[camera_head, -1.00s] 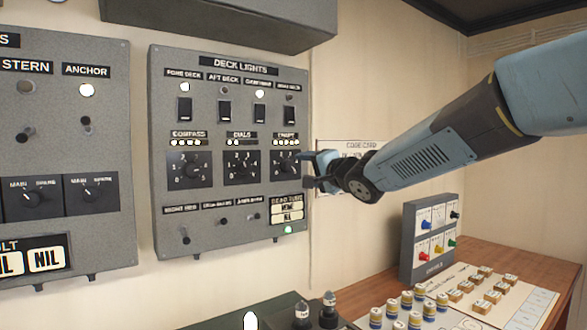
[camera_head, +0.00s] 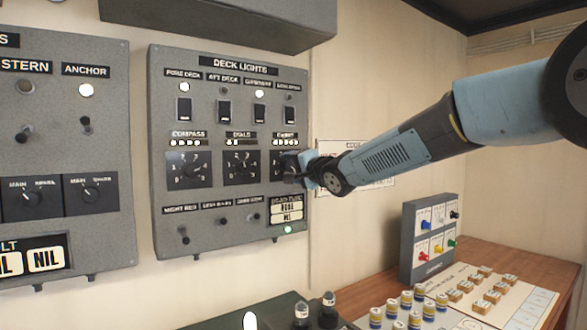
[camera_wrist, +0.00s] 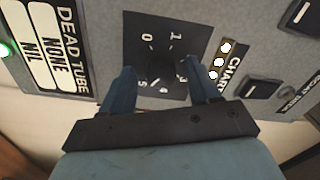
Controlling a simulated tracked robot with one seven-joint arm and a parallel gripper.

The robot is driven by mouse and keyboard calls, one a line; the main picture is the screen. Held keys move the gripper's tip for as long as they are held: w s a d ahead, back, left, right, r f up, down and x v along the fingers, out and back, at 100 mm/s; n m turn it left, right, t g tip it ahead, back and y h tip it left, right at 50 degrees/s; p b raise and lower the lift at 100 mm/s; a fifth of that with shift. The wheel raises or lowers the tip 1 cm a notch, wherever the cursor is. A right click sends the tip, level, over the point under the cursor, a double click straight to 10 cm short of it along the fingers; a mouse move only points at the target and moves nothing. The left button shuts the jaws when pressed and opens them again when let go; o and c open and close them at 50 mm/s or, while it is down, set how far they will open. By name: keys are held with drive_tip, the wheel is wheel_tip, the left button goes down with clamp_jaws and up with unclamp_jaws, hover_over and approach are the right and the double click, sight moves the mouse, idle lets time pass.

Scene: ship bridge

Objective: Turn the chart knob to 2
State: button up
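The chart knob sits on a black dial plate (camera_head: 281,160) at the right end of the dial row on the deck lights panel. In the wrist view the plate (camera_wrist: 150,28) shows the figures 0, 1 and 5, and the CHART label (camera_wrist: 233,70) stands beside it. The knob itself is dark and hard to make out, so its setting cannot be read. My gripper (camera_wrist: 157,76) is open, with its two blue fingers apart over the plate, one to each side of the knob area. Contact cannot be told. In the head view my gripper (camera_head: 304,168) covers part of the dial.
The compass dial (camera_head: 188,170) and dials dial (camera_head: 240,168) are to the left. Toggle switches (camera_head: 224,111) stand above and small levers (camera_head: 184,236) below. The dead tube plate (camera_head: 287,212) is just under the chart dial. A card (camera_head: 378,183) hangs behind my arm.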

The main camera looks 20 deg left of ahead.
drive_tip(key=c, duration=0.9)
drive_tip(key=shift+d, duration=0.2)
drive_tip(key=shift+c, duration=0.4)
drive_tip(key=shift+a, duration=0.15)
